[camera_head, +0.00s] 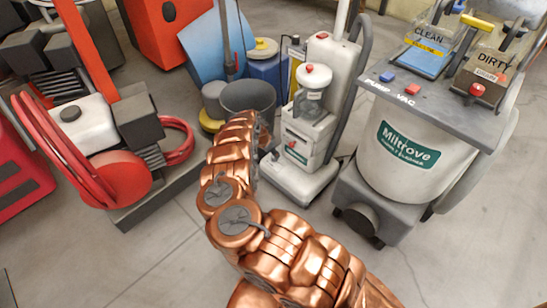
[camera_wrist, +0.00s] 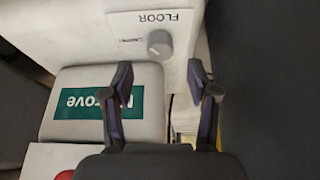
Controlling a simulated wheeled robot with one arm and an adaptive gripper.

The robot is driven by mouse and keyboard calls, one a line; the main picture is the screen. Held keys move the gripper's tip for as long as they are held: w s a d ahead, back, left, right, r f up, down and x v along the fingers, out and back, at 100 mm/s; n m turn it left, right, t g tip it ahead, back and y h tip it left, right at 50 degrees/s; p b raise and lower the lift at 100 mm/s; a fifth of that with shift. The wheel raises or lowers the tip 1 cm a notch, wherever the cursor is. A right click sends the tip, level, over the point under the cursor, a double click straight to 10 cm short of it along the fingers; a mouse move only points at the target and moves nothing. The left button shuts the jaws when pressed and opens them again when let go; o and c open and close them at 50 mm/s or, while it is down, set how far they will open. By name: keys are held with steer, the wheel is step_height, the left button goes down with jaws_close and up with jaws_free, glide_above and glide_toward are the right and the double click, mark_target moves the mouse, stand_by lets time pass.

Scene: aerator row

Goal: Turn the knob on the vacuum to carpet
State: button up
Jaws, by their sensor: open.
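The vacuum (camera_head: 325,60) is a pale upright machine with a grey handle and a green label, in the middle of the head view. In the wrist view its white panel (camera_wrist: 115,40) bears the word FLOOR upside down and a small round grey knob (camera_wrist: 159,43). A small mark beside the knob is too small to read. My gripper (camera_wrist: 160,72) is open and empty, its two fingers apart, with the knob beyond the gap between the tips. No contact with the knob shows. In the head view my copper arm hides most of the gripper.
A large tank machine (camera_head: 415,155) with pump and vac switches stands to the right. A machine with a red hose (camera_head: 70,160) stands to the left. Grey and blue buckets (camera_head: 247,97) stand behind my arm. The floor (camera_head: 165,250) in front is clear.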

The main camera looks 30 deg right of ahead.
steer(key=shift+b+x, duration=0.7)
steer(key=shift+x, duration=1.6)
steer(key=shift+c, duration=0.3)
jaws_close()
